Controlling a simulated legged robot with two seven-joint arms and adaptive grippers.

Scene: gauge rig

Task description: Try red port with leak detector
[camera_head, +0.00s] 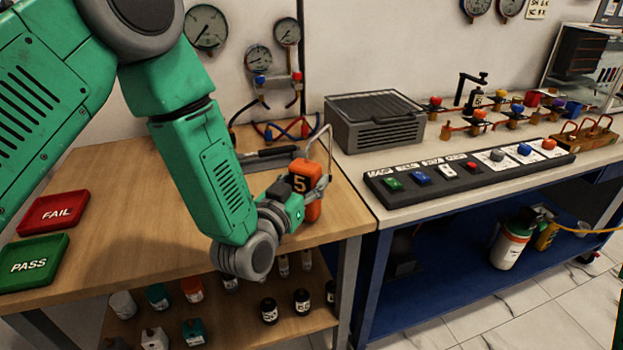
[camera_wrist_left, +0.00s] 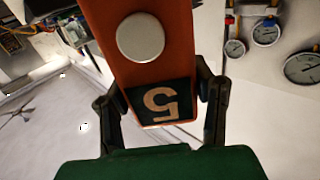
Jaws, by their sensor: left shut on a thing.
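The leak detector (camera_head: 305,184) is an orange handheld block with a black patch marked 5 and a thin bent probe (camera_head: 328,140) rising from it. My left gripper (camera_head: 308,196) is shut on it, above the right end of the wooden bench. In the left wrist view the orange detector (camera_wrist_left: 150,50) sits between both fingers of the left gripper (camera_wrist_left: 163,105), with a round grey button facing the camera. The port fittings stand in a row on the white bench, one with a red top (camera_head: 435,101). Which fitting is the red port is not certain. My right gripper is out of view.
A grey ribbed box (camera_head: 374,119) and a black button panel (camera_head: 470,172) stand on the white bench. Red FAIL (camera_head: 53,212) and green PASS (camera_head: 34,262) trays lie on the wooden bench's left. Gauges (camera_head: 206,28) with hoses hang on the wall. The wooden bench's middle is mostly clear.

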